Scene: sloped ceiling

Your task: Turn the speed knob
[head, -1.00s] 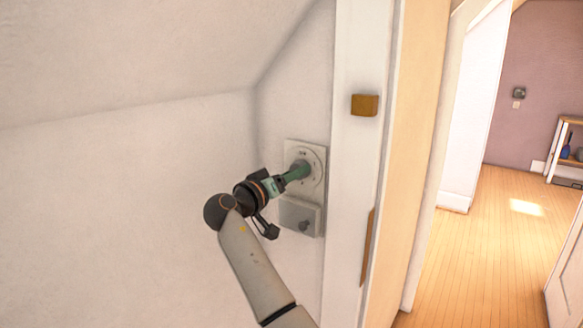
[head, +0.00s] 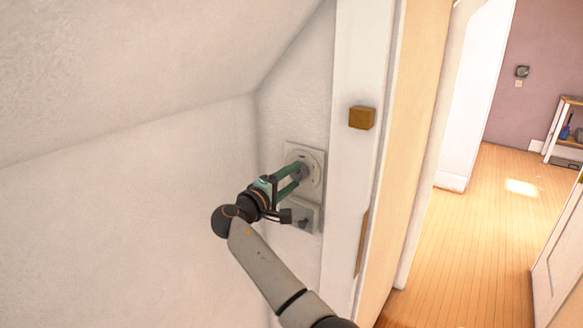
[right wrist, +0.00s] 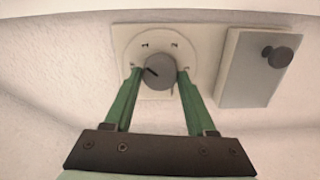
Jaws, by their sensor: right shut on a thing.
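The speed knob is a round grey knob (right wrist: 158,74) on a pale dial plate (right wrist: 190,45) on the wall. In the right wrist view its dark pointer line slants to the upper left, and marks such as 1 and 2 show around the dial. My right gripper (right wrist: 158,76) has one green finger on each side of the knob and is shut on it. In the head view this gripper (head: 298,172) reaches the dial plate (head: 317,160) from the lower left, and its fingers partly hide the knob. My left gripper is out of view.
A grey box with a small dark knob (head: 303,222) sits just below the dial; it also shows in the right wrist view (right wrist: 250,85). A white door frame (head: 350,60) with a wooden block (head: 362,118) stands to the right. A sloped ceiling (head: 150,60) hangs above left.

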